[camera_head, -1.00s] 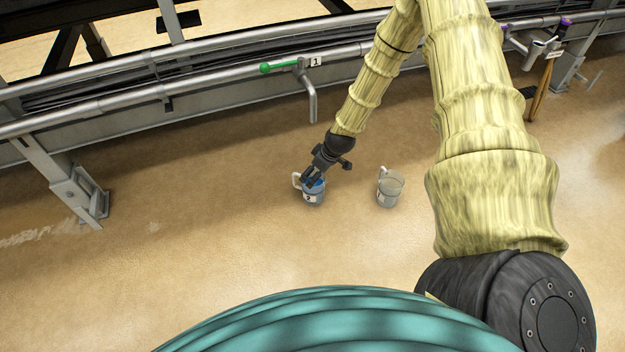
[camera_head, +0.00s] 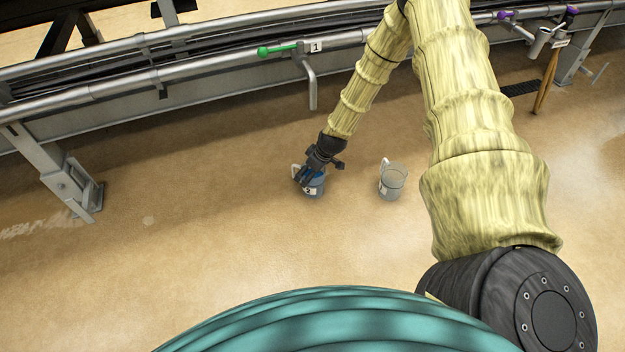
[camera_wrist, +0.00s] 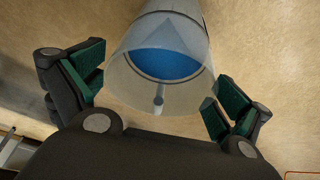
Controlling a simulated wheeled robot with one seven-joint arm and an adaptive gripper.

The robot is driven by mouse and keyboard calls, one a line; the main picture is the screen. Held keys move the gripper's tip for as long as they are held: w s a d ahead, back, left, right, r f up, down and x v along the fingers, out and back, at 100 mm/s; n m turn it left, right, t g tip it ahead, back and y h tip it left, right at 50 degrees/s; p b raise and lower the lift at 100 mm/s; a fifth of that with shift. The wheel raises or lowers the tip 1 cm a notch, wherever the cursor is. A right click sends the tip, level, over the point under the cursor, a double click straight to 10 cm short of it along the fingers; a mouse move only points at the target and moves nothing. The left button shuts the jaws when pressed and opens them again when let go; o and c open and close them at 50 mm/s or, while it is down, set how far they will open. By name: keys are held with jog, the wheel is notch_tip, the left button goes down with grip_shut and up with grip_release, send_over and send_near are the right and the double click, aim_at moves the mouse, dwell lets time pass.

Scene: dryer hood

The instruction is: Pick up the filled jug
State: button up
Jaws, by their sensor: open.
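The filled jug (camera_head: 316,190) is a clear jug with blue liquid and a label reading 2, standing upright on the floor. In the wrist view the jug (camera_wrist: 165,50) is at the top centre, seen from above its rim, with its handle pointing down the picture towards my gripper. My gripper (camera_head: 306,177) is over the jug's handle side and hides part of it. In the wrist view my gripper (camera_wrist: 158,88) is open, one finger pad to each side of the handle, with gaps visible and nothing held.
A second clear jug (camera_head: 393,183) with a white handle stands to the right and looks empty. Behind runs a metal rail (camera_head: 200,85) with a green-handled tap (camera_head: 275,50) marked 1. Purple-handled taps (camera_head: 508,15) are at upper right. Floor in front is clear.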

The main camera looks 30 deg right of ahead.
jog(key=shift+b+x, duration=0.7)
jog(key=shift+x, duration=0.8)
jog(key=shift+r, duration=0.1)
jog(key=c, duration=1.3)
jog(key=shift+r, duration=0.1)
jog(key=shift+c, duration=0.3)
